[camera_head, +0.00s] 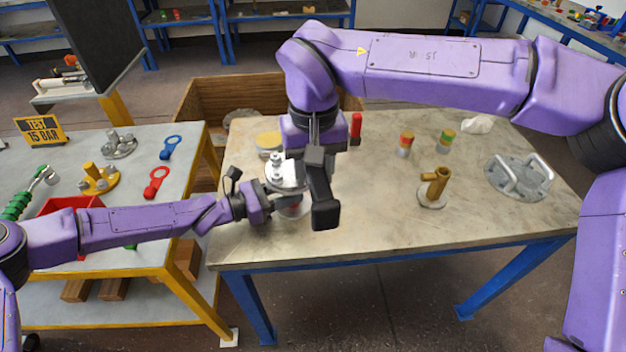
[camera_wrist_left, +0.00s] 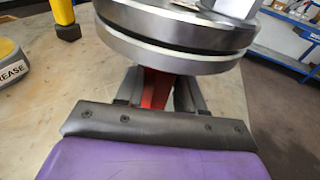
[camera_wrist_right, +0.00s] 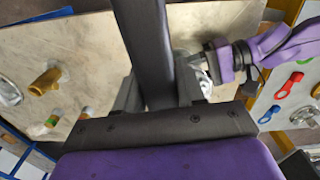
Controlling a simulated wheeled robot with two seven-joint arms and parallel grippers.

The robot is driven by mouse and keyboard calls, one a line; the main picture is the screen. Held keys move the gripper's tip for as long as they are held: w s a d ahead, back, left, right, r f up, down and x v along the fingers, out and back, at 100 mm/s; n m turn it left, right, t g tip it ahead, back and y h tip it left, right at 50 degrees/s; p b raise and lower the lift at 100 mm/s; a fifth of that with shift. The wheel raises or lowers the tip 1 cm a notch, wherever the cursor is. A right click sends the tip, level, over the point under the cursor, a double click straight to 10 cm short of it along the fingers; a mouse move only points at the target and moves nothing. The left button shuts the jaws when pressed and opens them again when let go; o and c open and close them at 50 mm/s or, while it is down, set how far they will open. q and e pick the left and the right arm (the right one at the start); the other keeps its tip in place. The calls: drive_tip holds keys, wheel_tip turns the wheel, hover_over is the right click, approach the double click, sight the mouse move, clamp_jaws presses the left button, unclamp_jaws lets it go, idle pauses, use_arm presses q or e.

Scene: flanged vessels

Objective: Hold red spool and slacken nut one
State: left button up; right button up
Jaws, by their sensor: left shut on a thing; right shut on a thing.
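The red spool (camera_wrist_left: 156,88) stands under a grey round flange (camera_wrist_left: 180,42) in the left wrist view, with only a strip of red showing. My left gripper (camera_wrist_left: 160,95) is shut on it from the side. In the head view the flange (camera_head: 284,181) carries silver nuts on top, partly hidden by my right arm; I cannot tell which is nut one. My right gripper (camera_head: 317,157) is above and beside the flange, shut on a dark bar-shaped tool (camera_head: 323,203). The tool also shows in the right wrist view (camera_wrist_right: 146,48); whether its working end touches a nut is hidden.
A brass fitting (camera_head: 434,187), a handled flange plate (camera_head: 519,178) and small banded cylinders (camera_head: 405,145) stand right on the table. A yellow-topped tin (camera_head: 268,142) and red cylinder (camera_head: 356,126) stand behind. Red (camera_head: 156,183) and blue (camera_head: 170,147) ring tools lie on the left bench.

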drive_tip(key=shift+r, duration=0.15)
use_arm(q)
drive_tip(key=o, duration=1)
